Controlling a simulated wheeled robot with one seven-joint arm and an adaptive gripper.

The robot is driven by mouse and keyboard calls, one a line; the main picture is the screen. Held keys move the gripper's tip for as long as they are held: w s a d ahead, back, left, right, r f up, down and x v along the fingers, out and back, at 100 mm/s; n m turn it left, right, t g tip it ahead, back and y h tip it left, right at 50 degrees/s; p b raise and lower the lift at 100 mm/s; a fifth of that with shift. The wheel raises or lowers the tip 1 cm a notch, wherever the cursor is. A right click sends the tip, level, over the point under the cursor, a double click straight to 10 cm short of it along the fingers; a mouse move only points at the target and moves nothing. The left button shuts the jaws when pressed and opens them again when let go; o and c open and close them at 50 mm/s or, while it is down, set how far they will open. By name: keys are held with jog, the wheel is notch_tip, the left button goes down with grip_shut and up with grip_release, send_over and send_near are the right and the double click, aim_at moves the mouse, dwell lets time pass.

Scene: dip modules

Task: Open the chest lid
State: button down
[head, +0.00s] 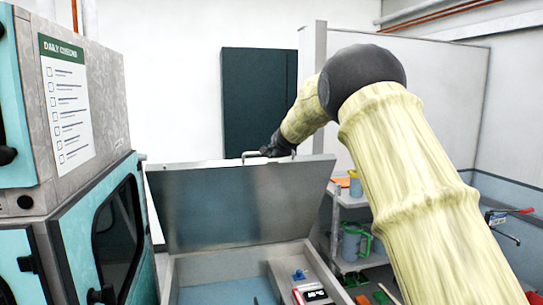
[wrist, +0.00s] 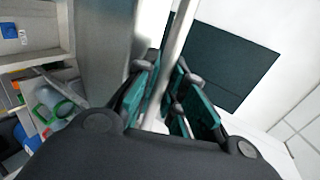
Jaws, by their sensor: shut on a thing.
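The chest lid (head: 240,205) is a grey metal panel in the head view, raised steeply above the chest (head: 180,270). The chest's inside shows below it, with a blue floor and a side compartment. A thin metal handle (head: 250,154) runs along the lid's upper edge. My gripper (head: 275,150) is at that edge, beside the right part of the handle. In the wrist view, my gripper's teal-padded fingers (wrist: 172,100) are closed around the handle bar (wrist: 178,45). The lid also shows in the wrist view (wrist: 100,50), left of the fingers.
A teal and grey cabinet (head: 65,150) stands close on the left. A shelf (head: 350,198) with a jug (head: 352,242) and other items is right of the chest. A white partition (head: 440,100) and dark wall panel (head: 255,100) stand behind.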

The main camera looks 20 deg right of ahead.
dwell(0.4)
jog(key=c, duration=1.5)
grip_release()
jog(key=shift+w+f, duration=0.1)
jog(key=shift+w, duration=0.05)
jog(key=shift+v, duration=6)
